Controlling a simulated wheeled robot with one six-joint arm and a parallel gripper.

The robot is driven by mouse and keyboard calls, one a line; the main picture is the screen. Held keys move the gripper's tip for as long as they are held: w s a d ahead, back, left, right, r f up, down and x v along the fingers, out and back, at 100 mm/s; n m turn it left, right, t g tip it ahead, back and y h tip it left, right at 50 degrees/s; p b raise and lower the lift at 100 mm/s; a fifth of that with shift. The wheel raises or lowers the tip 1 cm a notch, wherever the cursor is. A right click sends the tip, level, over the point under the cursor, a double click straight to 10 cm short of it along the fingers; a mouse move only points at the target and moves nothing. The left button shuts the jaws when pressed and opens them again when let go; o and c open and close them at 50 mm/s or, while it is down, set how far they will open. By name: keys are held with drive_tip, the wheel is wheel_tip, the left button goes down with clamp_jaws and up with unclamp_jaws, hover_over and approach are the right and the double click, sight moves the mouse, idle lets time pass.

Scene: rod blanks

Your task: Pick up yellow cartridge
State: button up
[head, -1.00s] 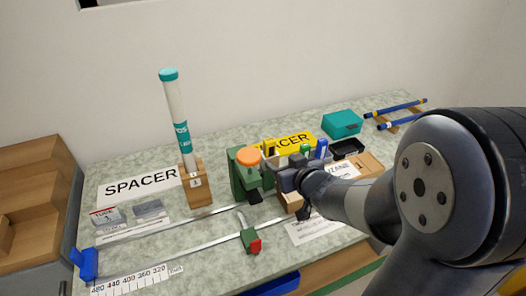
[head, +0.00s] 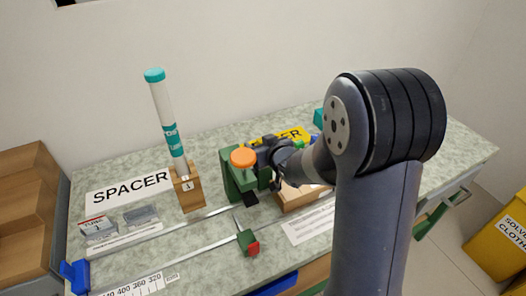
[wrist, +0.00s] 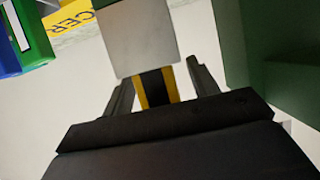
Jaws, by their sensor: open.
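In the wrist view, my gripper (wrist: 160,85) is open, with one dark finger on each side of a black part with yellow edges (wrist: 154,88), which looks like the yellow cartridge. A pale grey block face (wrist: 138,40) adjoins it, just beyond the fingertips. I cannot tell whether the fingers touch the cartridge. In the head view my gripper (head: 262,150) is behind the green stand with the orange knob (head: 243,158). The cartridge is hidden there by my gripper and arm.
A green body fills the right of the wrist view, close to the fingers. Blue (wrist: 8,60) and green (wrist: 38,45) cartridges stand at left. A yellow sign (head: 294,135) lies behind. A capped tube (head: 166,120) stands in a wooden block (head: 187,188) to the left.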

drive_tip(key=shift+c, duration=0.2)
drive_tip(key=c, duration=1)
